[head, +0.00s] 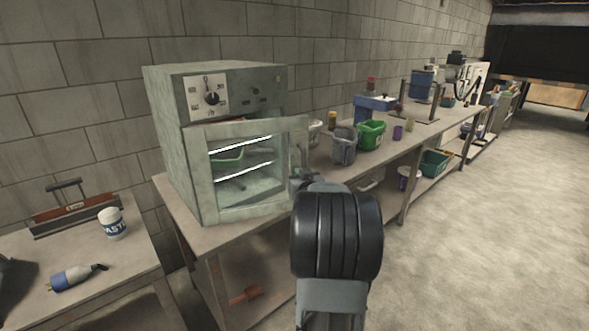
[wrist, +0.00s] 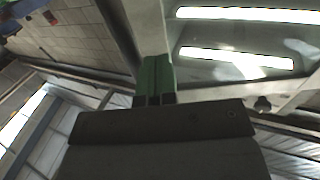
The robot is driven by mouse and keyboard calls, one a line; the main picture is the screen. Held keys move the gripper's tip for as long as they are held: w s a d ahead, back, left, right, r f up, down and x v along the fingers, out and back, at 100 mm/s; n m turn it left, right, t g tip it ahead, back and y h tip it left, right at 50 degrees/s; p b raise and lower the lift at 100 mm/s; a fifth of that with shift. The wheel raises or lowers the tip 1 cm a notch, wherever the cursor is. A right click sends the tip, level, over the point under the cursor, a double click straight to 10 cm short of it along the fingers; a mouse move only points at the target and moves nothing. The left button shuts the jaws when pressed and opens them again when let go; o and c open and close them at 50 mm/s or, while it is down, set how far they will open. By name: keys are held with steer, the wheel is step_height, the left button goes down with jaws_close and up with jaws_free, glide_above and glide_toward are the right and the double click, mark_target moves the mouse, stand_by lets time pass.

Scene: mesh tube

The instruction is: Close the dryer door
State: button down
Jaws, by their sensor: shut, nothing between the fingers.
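The dryer (head: 165,130) is a grey-green box on the bench at the left, with a dial and control panel on top of its front. Its door (head: 252,128) has a glass window and stands partly open, its right edge out past the dryer's body. In the wrist view the door's pale frame (wrist: 148,30) and window lie just beyond my fingertips. My gripper (wrist: 155,82), with green fingers, is shut and empty at the frame; I cannot tell whether it touches. In the head view my gripper (head: 299,176) is at the door's right edge, mostly hidden behind my arm.
Bins stand on the bench right of the dryer: a grey one (head: 344,147) and a green one (head: 371,134). A side table at lower left holds a white-and-blue tub (head: 111,222) and a blue-and-white tool (head: 72,277). The floor at right is clear.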

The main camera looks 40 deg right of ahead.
mark_target(292, 166)
steer(key=shift+x, duration=2.3)
